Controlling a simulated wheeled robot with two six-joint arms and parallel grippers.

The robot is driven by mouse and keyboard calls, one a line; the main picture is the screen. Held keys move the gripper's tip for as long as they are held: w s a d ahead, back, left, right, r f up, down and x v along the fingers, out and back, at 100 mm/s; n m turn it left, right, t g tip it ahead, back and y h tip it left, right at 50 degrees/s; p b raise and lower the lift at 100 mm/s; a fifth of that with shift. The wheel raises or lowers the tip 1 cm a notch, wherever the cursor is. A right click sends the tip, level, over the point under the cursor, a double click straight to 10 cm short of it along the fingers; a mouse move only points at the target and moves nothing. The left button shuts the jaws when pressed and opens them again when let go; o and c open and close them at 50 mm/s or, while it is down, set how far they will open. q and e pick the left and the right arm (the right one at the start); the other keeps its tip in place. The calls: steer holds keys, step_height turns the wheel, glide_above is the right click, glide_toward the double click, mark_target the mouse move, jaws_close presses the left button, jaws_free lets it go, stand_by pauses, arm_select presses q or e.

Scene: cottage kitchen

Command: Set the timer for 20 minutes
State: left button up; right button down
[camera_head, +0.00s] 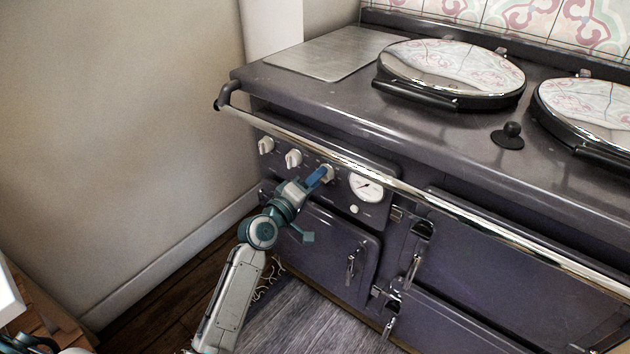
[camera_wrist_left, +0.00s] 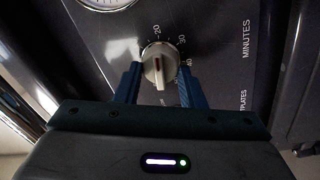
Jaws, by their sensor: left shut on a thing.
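My right gripper is not in view.
Two more cream knobs (camera_head: 293,158) are left of the timer, and a round white gauge (camera_head: 366,187) is to its right. A chrome rail (camera_head: 320,150) runs above the panel. An oven door (camera_head: 335,250) is below. The wall (camera_head: 110,140) stands left of the stove.

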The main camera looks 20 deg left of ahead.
arm_select(q)
steer(key=o, duration=1)
steer(key=v, duration=1)
steer(key=shift+s+a+f, duration=0.1)
steer(key=shift+s, duration=0.3)
